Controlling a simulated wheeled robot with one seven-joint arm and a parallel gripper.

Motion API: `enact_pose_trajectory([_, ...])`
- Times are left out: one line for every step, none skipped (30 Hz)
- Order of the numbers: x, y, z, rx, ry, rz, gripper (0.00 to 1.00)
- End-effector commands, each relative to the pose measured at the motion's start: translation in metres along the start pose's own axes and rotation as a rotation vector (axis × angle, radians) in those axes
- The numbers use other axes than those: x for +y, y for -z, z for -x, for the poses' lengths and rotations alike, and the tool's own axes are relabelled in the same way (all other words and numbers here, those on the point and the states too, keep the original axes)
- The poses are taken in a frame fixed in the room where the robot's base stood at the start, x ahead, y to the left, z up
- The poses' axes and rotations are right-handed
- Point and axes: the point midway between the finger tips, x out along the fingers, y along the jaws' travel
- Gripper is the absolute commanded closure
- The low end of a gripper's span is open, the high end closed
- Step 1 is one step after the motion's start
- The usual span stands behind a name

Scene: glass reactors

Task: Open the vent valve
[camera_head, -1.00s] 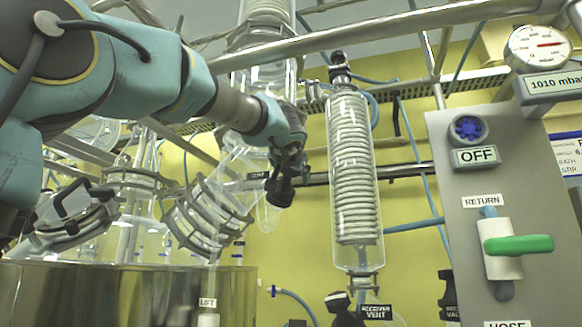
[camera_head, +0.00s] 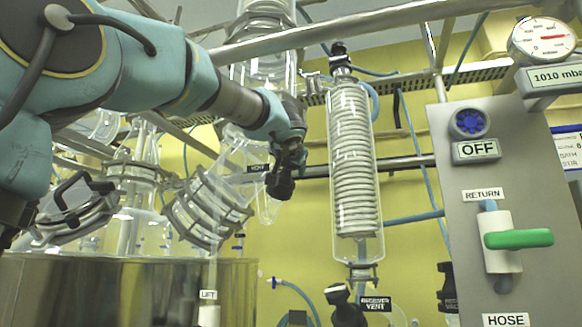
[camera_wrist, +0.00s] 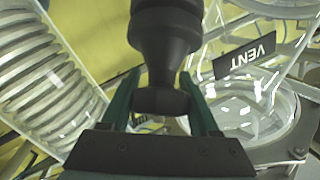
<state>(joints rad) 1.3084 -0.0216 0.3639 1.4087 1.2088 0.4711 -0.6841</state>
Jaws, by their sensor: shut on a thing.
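The vent valve's black knob (camera_wrist: 165,35) fills the top middle of the wrist view. A dark label reading VENT (camera_wrist: 245,56) is beside it. My gripper (camera_wrist: 163,90) has one green finger on each side of the knob's narrow end and is shut on it. In the head view my gripper (camera_head: 289,165) is at the dark valve (camera_head: 280,183), in front of the glassware, and partly hides it. How far the knob is turned cannot be told.
A coiled glass condenser (camera_head: 354,165) stands just right of my gripper. Tilted glassware (camera_head: 205,205) is to the left, above a metal vessel (camera_head: 125,290). A grey panel (camera_head: 460,240) with a green handle (camera_head: 518,239) is at the right. A metal rail (camera_head: 370,30) crosses above.

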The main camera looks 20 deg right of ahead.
Motion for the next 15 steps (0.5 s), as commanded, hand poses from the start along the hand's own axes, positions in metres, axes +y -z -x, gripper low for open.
enact_pose_trajectory([0.0001, 0.0, 0.0001, 0.0, 0.0, 0.0, 0.8])
enact_pose_trajectory([0.0001, 0.0, 0.0001, 0.0, 0.0, 0.0, 0.84])
enact_pose_trajectory([0.0001, 0.0, 0.0001, 0.0, 0.0, 0.0, 0.88])
enact_pose_trajectory([0.0001, 0.0, 0.0001, 0.0, 0.0, 0.0, 0.92])
enact_pose_trajectory([0.0001, 0.0, 0.0001, 0.0, 0.0, 0.0, 0.94])
enact_pose_trajectory([0.0002, 0.0, 0.0001, 0.0, 0.0, 0.0, 0.94])
enact_pose_trajectory([0.0003, -0.0001, 0.0001, 0.0, 0.0, 0.001, 0.94])
enact_pose_trajectory([0.0004, -0.0004, 0.0001, 0.0, 0.001, 0.001, 0.94])
enact_pose_trajectory([0.0005, -0.0008, 0.0, 0.0, 0.003, 0.003, 0.94])
enact_pose_trajectory([0.0007, -0.0012, 0.0, 0.0, 0.005, 0.004, 0.94])
enact_pose_trajectory([0.0008, -0.0016, 0.0, 0.0, 0.008, 0.006, 0.94])
enact_pose_trajectory([0.001, -0.0022, 0.0, 0.0, 0.013, 0.01, 0.94])
enact_pose_trajectory([0.0012, -0.0025, 0.0, 0.001, 0.018, 0.014, 0.94])
enact_pose_trajectory([0.0015, -0.0031, 0.0, 0.001, 0.023, 0.019, 0.94])
enact_pose_trajectory([0.0019, -0.0042, -0.0002, 0.001, 0.033, 0.026, 0.94])
